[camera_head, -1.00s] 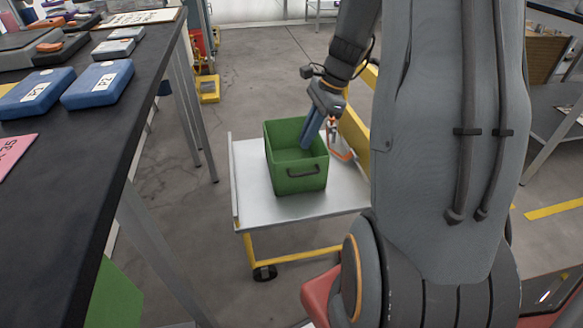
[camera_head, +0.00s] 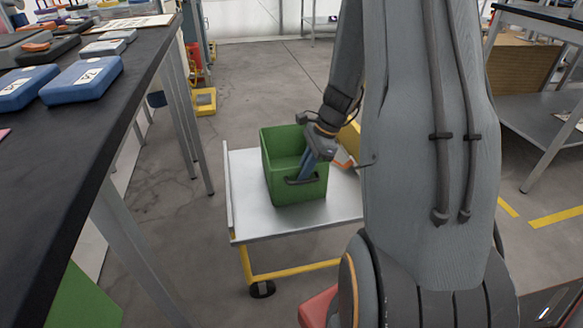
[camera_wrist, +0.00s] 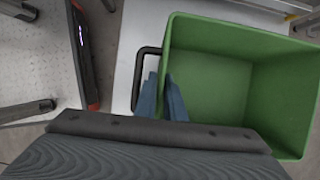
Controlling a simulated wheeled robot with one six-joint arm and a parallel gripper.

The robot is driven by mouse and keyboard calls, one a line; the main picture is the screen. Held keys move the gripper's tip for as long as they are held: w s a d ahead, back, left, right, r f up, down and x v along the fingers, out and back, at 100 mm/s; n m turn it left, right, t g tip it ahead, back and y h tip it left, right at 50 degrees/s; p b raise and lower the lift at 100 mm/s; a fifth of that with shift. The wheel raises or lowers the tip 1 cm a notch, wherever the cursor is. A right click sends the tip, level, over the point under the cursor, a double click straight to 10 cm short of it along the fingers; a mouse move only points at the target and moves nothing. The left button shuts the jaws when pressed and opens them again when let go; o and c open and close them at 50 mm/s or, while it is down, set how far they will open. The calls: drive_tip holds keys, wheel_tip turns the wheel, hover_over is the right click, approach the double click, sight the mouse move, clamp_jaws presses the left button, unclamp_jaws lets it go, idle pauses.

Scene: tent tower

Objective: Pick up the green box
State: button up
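The green box (camera_head: 284,148) is an open-topped bin with a dark handle (camera_head: 301,181) on its near wall. It stands upright on a white-topped cart (camera_head: 243,212). My gripper (camera_head: 305,168), with blue fingers, is at the rim of the near wall, by the handle. In the wrist view, the box (camera_wrist: 235,95) fills the right side and its handle (camera_wrist: 139,72) shows to the left of the fingers. The two fingers (camera_wrist: 162,98) stand a little apart, one on the handle side of the wall and one on the inner side. The visible inside of the box is empty.
A dark workbench (camera_head: 110,120) with blue cases (camera_head: 82,79) runs along the left, its legs close to the cart. A yellow part (camera_head: 350,135) stands at the cart's right side. Another table (camera_head: 535,115) is at the far right. Open floor lies behind the cart.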

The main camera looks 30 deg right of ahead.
drive_tip(key=b+x, duration=0.1)
drive_tip(key=x, duration=0.4)
clamp_jaws()
drive_tip(key=shift+r, duration=0.1)
idle(1.4)
